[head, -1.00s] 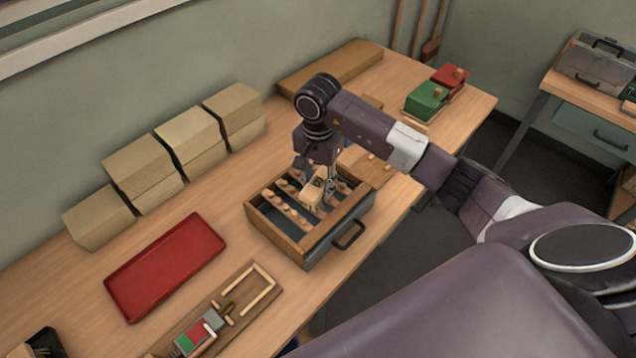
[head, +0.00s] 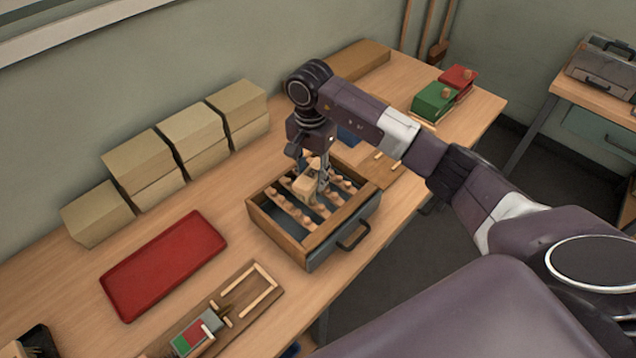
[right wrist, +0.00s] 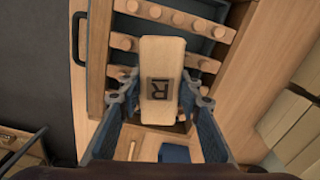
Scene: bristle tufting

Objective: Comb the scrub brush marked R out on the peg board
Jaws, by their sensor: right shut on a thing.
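The scrub brush marked R (right wrist: 162,68) is a pale wooden block with a dark R on top. My right gripper (right wrist: 160,102) is shut on it, one finger at each side. In the head view the brush (head: 306,187) is over the peg board (head: 284,242), a wooden-framed box with a dark inside and rows of rounded pegs. Pegs show on both sides of the brush in the right wrist view. Its bristles are hidden, so I cannot tell how deep they reach between the pegs. My left gripper is not in view.
A red tray (head: 165,265) and a board with a red-and-green piece (head: 195,338) lie to the left. Tan blocks (head: 190,140) line the wall. Green (head: 434,101) and red (head: 459,77) boxes stand at the right. A handle (head: 353,237) sticks out from the peg board.

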